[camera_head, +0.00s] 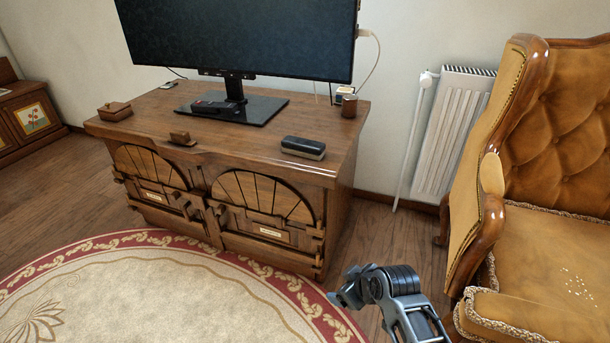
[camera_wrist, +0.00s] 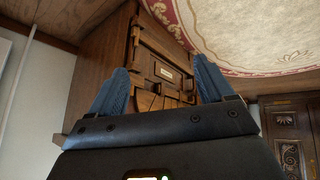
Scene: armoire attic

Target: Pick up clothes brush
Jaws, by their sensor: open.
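A clothes brush (camera_head: 303,147), dark on top with a paler lower edge, lies on the wooden cabinet top (camera_head: 240,145) near its right front corner. My gripper (camera_head: 345,295) is in front of the cabinet's right side, lower than its top and well apart from the brush. In the wrist view my gripper (camera_wrist: 160,85) shows two blue fingers spread wide with nothing between them. The carved cabinet front (camera_wrist: 165,72) shows beyond them. The brush is not visible in the wrist view.
A television (camera_head: 240,40) stands on the cabinet, with a remote (camera_head: 213,107), a wooden box (camera_head: 115,111) and small items around it. A tufted armchair (camera_head: 540,190) stands at right, a radiator (camera_head: 455,130) behind. A round rug (camera_head: 150,290) covers the floor in front.

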